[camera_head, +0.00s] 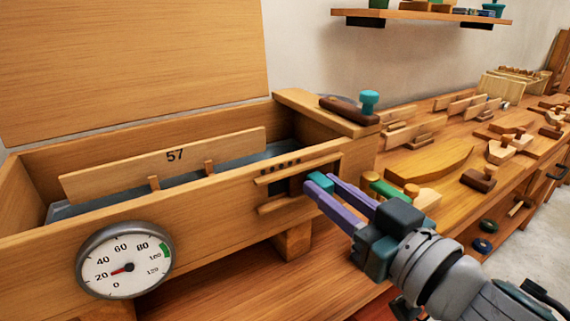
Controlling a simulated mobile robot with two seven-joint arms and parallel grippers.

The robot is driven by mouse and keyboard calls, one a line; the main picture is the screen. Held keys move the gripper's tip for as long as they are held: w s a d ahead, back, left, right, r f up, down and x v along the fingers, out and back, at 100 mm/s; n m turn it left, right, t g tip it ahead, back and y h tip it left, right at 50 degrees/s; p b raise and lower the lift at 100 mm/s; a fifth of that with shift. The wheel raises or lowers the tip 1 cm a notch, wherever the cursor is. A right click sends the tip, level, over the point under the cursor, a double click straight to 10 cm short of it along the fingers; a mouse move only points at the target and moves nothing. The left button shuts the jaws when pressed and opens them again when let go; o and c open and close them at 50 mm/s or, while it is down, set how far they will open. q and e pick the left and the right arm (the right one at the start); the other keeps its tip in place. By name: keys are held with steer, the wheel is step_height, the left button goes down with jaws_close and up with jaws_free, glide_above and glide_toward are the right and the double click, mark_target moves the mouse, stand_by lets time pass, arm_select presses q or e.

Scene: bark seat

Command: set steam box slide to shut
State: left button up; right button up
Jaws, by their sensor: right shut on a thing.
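The steam box (215,208) is a long wooden box at the left, its lid (130,60) raised. On its front right, two wooden rails border a dark opening (283,187), with a row of small dark holes above. A teal knob (318,181), apparently the slide's, is at the right end of the opening. My right gripper (320,188) is shut on it, purple fingers reaching in from the lower right. The slide plate is mostly hidden behind the fingers. My left gripper is not in view.
A round gauge (124,260) on the box front has its red needle near 20. A brown piece with a teal knob (369,101) sits on the box's right end. The bench to the right holds several wooden pieces and tools.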

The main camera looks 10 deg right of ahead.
jaws_close()
stand_by(0.8)
